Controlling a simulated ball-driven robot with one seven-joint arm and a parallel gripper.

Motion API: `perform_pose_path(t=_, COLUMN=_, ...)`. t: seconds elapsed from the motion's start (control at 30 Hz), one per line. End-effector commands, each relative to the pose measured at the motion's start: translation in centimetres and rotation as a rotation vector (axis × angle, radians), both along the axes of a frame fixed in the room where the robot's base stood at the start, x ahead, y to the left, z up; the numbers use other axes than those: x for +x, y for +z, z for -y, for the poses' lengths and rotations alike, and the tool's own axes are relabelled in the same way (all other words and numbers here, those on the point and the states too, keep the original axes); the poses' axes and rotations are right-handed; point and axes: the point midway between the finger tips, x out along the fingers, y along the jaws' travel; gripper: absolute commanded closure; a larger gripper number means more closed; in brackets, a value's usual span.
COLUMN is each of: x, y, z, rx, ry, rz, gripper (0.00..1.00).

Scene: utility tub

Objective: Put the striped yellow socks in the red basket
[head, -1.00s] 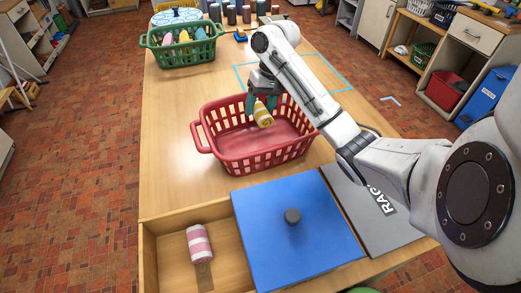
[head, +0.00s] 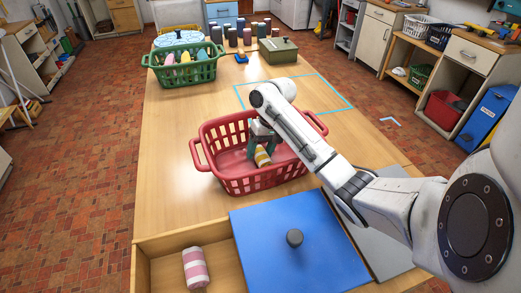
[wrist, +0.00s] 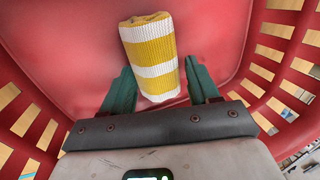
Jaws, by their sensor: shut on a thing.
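The striped yellow socks (head: 262,156) are a rolled bundle with yellow and white bands. My gripper (head: 260,146) is shut on them and holds them down inside the red basket (head: 222,178), within its walls. In the wrist view the socks (wrist: 150,55) show between the two green fingers of my gripper (wrist: 162,88), with the red basket floor (wrist: 215,35) behind them. I cannot tell whether the socks touch the floor of the basket.
A pink striped roll (head: 195,268) lies in the open wooden compartment at the front left. A blue lid (head: 290,250) with a dark knob lies beside it. A green basket (head: 185,73) with several rolls stands at the back left. The left tabletop is clear.

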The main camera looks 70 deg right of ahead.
Motion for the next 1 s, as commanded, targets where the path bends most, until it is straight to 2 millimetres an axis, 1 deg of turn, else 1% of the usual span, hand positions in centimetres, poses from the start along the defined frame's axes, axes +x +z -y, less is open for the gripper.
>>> perform_pose_path(t=0.23, x=0.0, y=-0.2, z=0.0, rx=0.001, ry=0.0, rz=0.001, gripper=0.69)
perform_pose_path(t=0.27, x=0.0, y=-0.2, z=0.0, rx=0.0, ry=0.0, rz=0.001, gripper=0.38)
perform_pose_path(t=0.5, x=0.0, y=-0.2, z=0.0, rx=-0.001, ry=0.0, rz=0.001, gripper=0.15)
perform_pose_path(t=0.73, x=0.0, y=-0.2, z=0.0, rx=0.0, ry=-0.001, rz=0.0, gripper=0.14)
perform_pose_path(t=0.83, x=-0.1, y=0.1, z=0.1, rx=-0.001, ry=-0.001, rz=-0.002, gripper=0.14)
perform_pose_path(t=0.93, x=-0.2, y=1.1, z=0.3, rx=-0.002, ry=-0.001, rz=0.002, gripper=0.14)
perform_pose_path(t=1.0, x=-0.4, y=2.3, z=0.6, rx=-0.003, ry=-0.001, rz=0.003, gripper=0.14)
